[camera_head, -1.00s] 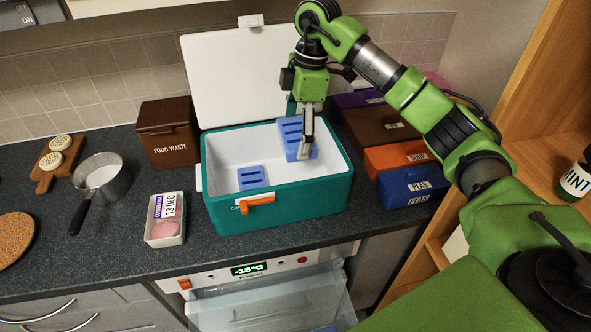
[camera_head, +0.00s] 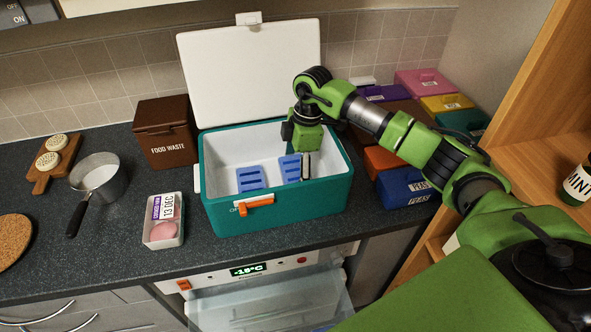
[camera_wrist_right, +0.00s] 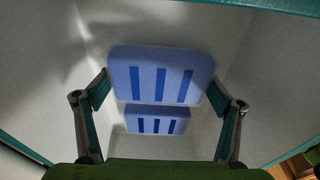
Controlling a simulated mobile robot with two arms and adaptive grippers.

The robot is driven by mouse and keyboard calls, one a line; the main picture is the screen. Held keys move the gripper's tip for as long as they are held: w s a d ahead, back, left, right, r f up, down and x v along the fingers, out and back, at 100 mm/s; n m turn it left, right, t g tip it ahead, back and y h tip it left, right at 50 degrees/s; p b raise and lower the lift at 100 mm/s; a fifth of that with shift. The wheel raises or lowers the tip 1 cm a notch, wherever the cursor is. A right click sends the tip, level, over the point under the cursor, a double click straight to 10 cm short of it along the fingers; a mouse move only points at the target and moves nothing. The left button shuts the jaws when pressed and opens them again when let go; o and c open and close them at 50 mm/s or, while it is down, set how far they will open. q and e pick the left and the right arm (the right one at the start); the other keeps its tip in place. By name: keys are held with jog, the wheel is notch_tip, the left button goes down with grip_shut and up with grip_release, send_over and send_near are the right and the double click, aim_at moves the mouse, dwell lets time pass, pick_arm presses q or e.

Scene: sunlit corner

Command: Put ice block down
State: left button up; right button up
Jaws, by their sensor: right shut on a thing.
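My right gripper (camera_head: 306,163) points down inside the teal cool box (camera_head: 285,205), whose white lid (camera_head: 250,75) stands open. It is shut on a blue ice block (camera_head: 289,168) with darker slots. In the right wrist view this ice block (camera_wrist_right: 160,62) lies between the two fingers. A second blue ice block (camera_head: 250,179) lies in the box to the left of the held one; it also shows smaller in the right wrist view (camera_wrist_right: 155,124). I cannot tell whether the held block touches the box floor. My left gripper is not in view.
A brown food waste bin (camera_head: 166,135) stands left of the box. A small dated tray (camera_head: 163,230) and a saucepan (camera_head: 98,178) are further left. Coloured food boxes (camera_head: 405,185) crowd the right side. An open freezer drawer (camera_head: 270,305) is below the counter.

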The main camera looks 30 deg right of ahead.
jog(key=shift+w+f, duration=0.1)
jog(key=shift+f, duration=0.35)
jog(key=shift+f, duration=0.3)
jog(key=o, duration=1.3)
jog(key=shift+c, duration=0.2)
